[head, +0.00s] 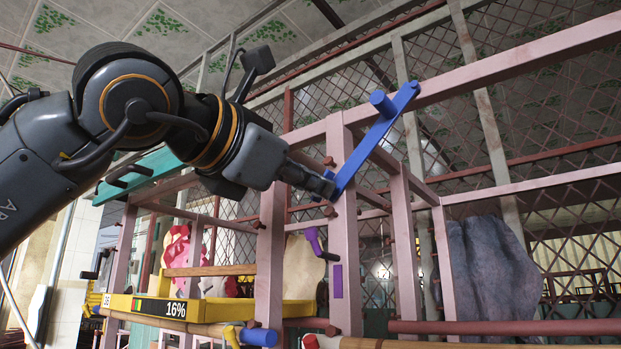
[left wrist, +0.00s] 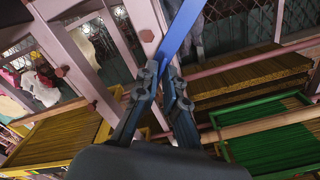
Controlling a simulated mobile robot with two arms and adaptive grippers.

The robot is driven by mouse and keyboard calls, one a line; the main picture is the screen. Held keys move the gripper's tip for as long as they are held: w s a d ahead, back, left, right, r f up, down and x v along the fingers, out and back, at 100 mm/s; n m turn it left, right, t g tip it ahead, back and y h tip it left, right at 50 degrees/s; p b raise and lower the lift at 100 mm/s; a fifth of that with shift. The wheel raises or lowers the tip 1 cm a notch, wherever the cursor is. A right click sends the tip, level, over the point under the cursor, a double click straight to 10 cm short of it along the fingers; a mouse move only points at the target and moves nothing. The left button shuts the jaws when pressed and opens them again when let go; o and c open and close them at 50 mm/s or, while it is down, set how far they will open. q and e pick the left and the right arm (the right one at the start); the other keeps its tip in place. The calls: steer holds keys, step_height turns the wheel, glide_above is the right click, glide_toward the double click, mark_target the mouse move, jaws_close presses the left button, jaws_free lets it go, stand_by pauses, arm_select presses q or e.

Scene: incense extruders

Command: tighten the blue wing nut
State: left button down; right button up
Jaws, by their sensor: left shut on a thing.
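The blue wing nut (head: 374,139) looks like a long flat bar with a round peg near its upper end. It stands tilted against a pink wooden post, its top leaning right. My left gripper (head: 331,187) is shut on its lower end in the head view. In the left wrist view the blue bar (left wrist: 181,32) runs down between the fingertips (left wrist: 163,80), and the fingers hide its lower part. My right gripper is in neither view.
Pink posts and beams (head: 344,250) with brown bolts stand close around the gripper. In the left wrist view, a green-framed rack (left wrist: 265,137) of thin sticks is at lower right.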

arm_select(q)
steer(key=m+p, duration=0.1)
steer(key=m, duration=0.4)
steer(key=shift+r+m, duration=0.1)
steer(key=shift+m, duration=0.2)
steer(key=shift+m+p, duration=0.6)
steer(key=shift+m, duration=1.5)
steer(key=c, duration=1.4)
jaws_free()
steer(key=shift+c, duration=0.2)
steer(key=shift+s, duration=0.15)
steer(key=v, duration=1.1)
steer(key=shift+s+a, duration=0.25)
steer(key=shift+s, duration=0.05)
